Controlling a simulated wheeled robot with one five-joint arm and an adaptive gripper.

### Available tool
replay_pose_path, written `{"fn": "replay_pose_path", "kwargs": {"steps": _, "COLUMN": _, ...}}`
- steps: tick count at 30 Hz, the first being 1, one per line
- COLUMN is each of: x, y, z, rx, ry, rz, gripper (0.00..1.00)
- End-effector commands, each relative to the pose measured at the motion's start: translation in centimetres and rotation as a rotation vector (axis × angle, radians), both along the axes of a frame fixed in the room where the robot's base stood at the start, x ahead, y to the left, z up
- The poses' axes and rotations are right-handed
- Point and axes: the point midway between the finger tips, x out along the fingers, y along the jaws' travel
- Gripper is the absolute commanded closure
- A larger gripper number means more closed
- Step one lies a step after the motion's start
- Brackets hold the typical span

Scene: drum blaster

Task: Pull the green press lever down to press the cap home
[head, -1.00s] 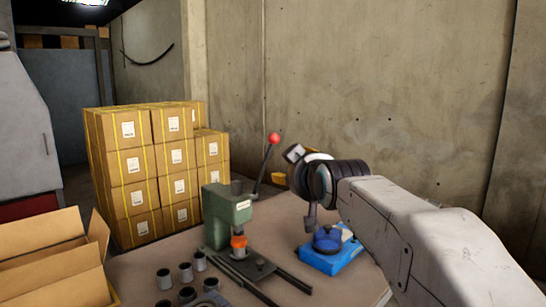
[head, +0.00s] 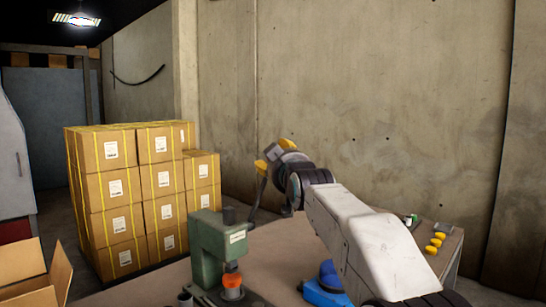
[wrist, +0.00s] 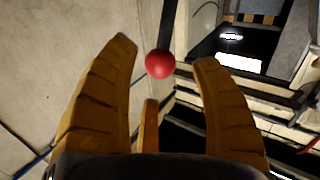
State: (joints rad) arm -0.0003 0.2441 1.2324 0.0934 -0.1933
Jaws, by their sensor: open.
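The green press (head: 207,246) stands on the table at the lower middle of the head view. Its dark lever rod (head: 258,192) rises on its right side. An orange piece (head: 232,283) sits under the press head; whether it is the cap I cannot tell. My gripper (head: 268,158) is at the top of the lever and hides the knob there. In the wrist view the lever's red ball knob (wrist: 160,64) shows between the tips of my open yellow fingers (wrist: 164,53). The fingers look apart from the knob.
A blue fixture (head: 325,285) stands on the table right of the press, partly behind my arm. Yellow pieces (head: 435,244) and small items lie at the right edge. Stacked cartons (head: 150,195) stand behind on the left. An open carton (head: 30,275) is at the lower left.

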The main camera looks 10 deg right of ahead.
Motion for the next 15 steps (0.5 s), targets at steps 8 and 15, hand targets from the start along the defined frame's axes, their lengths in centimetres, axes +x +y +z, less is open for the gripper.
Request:
{"fn": "replay_pose_path", "kwargs": {"steps": 8, "x": 2.9, "y": 0.0, "z": 0.1, "rx": 0.0, "ry": 0.001, "rz": 0.0, "gripper": 0.42}}
{"fn": "replay_pose_path", "kwargs": {"steps": 15, "x": 3.9, "y": 0.0, "z": 0.0, "rx": 0.0, "ry": 0.001, "rz": 0.0, "gripper": 0.42}}
